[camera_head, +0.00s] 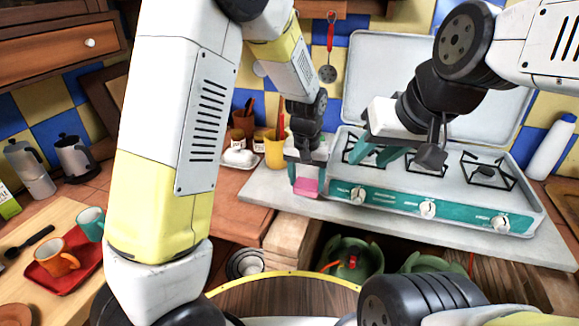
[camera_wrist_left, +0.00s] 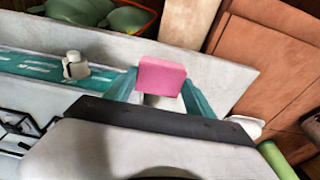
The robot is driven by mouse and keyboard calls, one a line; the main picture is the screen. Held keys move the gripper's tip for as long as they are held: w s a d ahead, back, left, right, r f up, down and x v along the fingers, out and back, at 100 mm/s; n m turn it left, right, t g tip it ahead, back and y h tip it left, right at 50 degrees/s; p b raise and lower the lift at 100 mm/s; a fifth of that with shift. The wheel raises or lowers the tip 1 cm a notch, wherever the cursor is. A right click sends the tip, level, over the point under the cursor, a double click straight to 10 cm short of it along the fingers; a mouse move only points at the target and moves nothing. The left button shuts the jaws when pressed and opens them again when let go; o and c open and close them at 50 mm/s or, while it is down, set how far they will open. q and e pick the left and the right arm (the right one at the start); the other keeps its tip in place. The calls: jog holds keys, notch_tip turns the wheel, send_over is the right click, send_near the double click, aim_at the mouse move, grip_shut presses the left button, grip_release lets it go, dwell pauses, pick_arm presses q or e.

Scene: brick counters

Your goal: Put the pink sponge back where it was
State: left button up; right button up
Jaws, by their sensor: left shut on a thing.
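The pink sponge (camera_head: 306,187) is between the teal fingers of my left gripper (camera_head: 307,181), which is shut on it. The sponge is over the grey counter (camera_head: 262,192), just left of the stove front. I cannot tell whether it touches the surface. In the left wrist view the sponge (camera_wrist_left: 160,76) shows between both fingers of the left gripper (camera_wrist_left: 160,90). My right gripper (camera_head: 376,158) is over the left part of the stove, with its teal fingers apart and nothing seen between them.
The stove (camera_head: 395,200) has its lid raised, with knobs along the front. A yellow cup (camera_head: 275,152) and a white dish (camera_head: 240,158) stand behind and left of the left gripper. Green pots (camera_head: 352,258) sit below the counter. A white bottle (camera_head: 551,149) stands at the right.

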pick_arm(q)
jog(key=w+a, duration=0.1)
jog(key=w, duration=0.1)
jog(key=w+a, duration=0.3)
jog(key=w, duration=0.1)
jog(key=shift+w+a+f, duration=0.35)
jog(key=shift+f, duration=1.8)
jog(key=shift+f, duration=0.1)
jog(key=o, duration=1.2)
